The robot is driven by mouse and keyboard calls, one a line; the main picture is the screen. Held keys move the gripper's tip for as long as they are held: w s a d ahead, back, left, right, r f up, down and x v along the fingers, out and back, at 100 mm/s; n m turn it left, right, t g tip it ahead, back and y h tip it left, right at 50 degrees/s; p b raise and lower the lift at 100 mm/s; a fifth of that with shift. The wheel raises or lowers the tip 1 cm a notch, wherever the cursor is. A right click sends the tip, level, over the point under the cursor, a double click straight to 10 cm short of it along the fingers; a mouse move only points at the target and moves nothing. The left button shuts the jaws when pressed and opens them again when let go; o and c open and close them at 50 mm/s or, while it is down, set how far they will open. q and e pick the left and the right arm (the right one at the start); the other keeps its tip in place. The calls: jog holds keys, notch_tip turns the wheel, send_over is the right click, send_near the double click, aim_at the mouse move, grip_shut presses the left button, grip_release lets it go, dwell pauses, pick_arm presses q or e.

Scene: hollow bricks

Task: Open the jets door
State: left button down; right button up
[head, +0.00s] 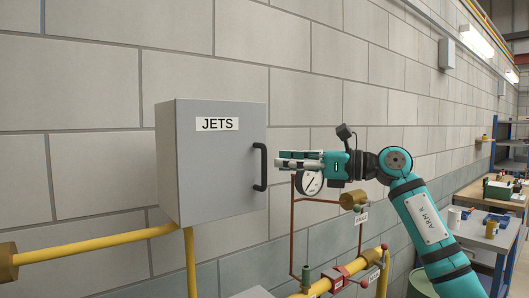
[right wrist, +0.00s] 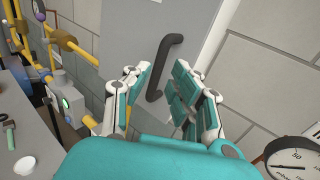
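The jets door (head: 222,160) is the grey front of a wall-mounted box with a "JETS" label (head: 217,124). It looks closed. Its black upright handle (head: 260,167) is on the door's right side. My right gripper (head: 279,160) points left at the handle, with its fingertips just right of it. In the right wrist view the handle (right wrist: 160,70) shows beyond and between the spread fingers (right wrist: 162,80), tilted in the picture. The fingers are open and appear not to touch it. My left gripper is in neither view.
A round gauge (head: 311,182) on red-brown pipes sits just below my right gripper; it also shows in the wrist view (right wrist: 293,158). Yellow pipes (head: 100,245) run below the box. Block wall (head: 80,90) lies behind. A workbench (head: 490,235) stands far right.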

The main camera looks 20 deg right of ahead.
aim_at(264, 183)
jog(key=p+x, duration=0.1)
jog(key=x, duration=0.4)
jog(key=shift+w+a+p, duration=0.25)
jog(key=shift+p, duration=0.1)
grip_shut()
